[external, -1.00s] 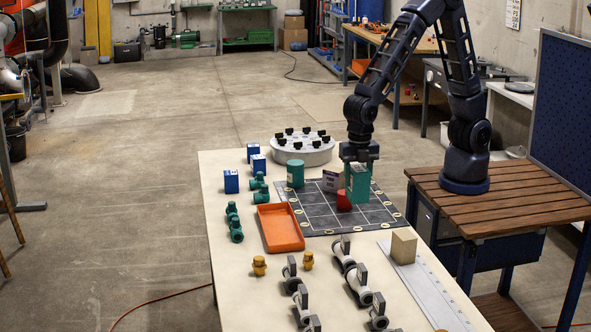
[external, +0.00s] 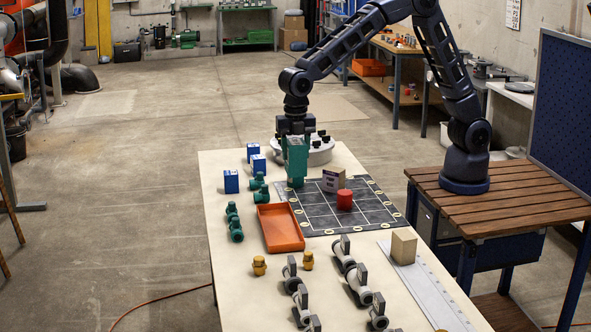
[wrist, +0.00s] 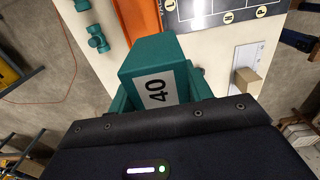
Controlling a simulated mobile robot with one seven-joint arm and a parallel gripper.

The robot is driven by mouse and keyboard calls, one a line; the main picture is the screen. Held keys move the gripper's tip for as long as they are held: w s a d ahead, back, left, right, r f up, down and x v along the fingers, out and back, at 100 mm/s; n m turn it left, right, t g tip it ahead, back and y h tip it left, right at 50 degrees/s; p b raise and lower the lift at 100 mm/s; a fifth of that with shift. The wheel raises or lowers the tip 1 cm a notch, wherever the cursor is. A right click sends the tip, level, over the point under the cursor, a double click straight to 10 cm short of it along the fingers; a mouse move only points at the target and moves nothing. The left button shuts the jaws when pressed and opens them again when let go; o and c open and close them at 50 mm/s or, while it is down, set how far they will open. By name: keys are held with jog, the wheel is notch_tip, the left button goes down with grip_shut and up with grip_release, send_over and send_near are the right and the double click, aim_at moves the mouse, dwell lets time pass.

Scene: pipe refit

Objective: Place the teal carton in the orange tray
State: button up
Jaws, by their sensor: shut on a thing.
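In the wrist view the carton (wrist: 151,52) shows a white label reading 40 between my fingers. The orange tray (external: 263,242) lies on the table left of the mat, nearer the camera than the carton. It looks empty. In the wrist view part of an orange shape, likely the tray, shows behind the carton (wrist: 130,10).
Green fittings (external: 235,228) and blue boxes (external: 231,181) stand left of the tray. Yellow fittings (external: 259,265) and grey valves (external: 343,254) stand in front. A grey round holder (external: 320,152) stands at the back.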

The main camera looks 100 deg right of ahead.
jog(key=w+d, duration=0.3)
jog(key=w, duration=0.1)
send_over(279, 230)
notch_tip(279, 230, down, 20)
jog(key=shift+d, duration=0.1)
dwell(0.4)
jog(key=o, duration=1.2)
jog(key=shift+f, duration=0.1)
jog(key=shift+c, duration=0.2)
